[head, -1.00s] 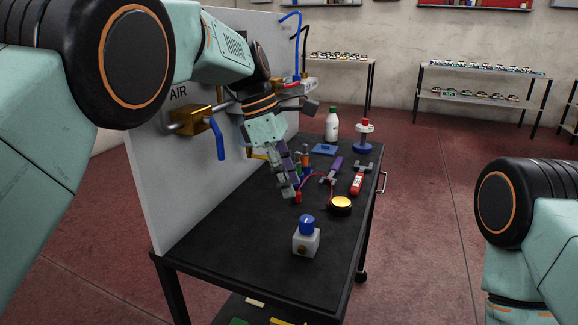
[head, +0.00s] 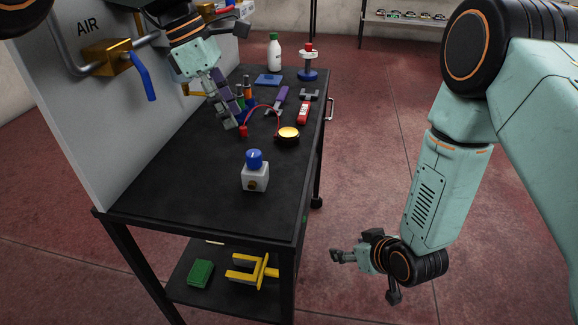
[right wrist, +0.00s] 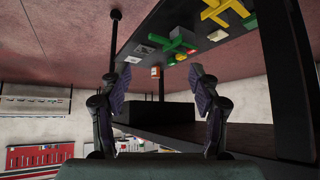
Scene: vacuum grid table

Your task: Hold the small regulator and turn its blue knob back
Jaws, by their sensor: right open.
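The small regulator (head: 255,180) is a pale grey block with a brass fitting on its front. It stands upright on the near part of the black table, with its blue knob (head: 253,158) on top. My left gripper (head: 229,116) points down over the table, behind and left of the regulator and apart from it; its fingers overlap in view, so its opening is unclear. My right gripper (head: 343,256) is right of the table, low, beside the lower shelf. In the right wrist view its two fingers (right wrist: 161,84) are spread with nothing between them.
The black table (head: 170,185) also carries a yellow-topped button (head: 288,135), wrenches, a red tool (head: 304,112) and a white bottle (head: 274,52). A wall panel with a blue-handled AIR valve (head: 143,76) rises at left. Table space around the regulator is clear.

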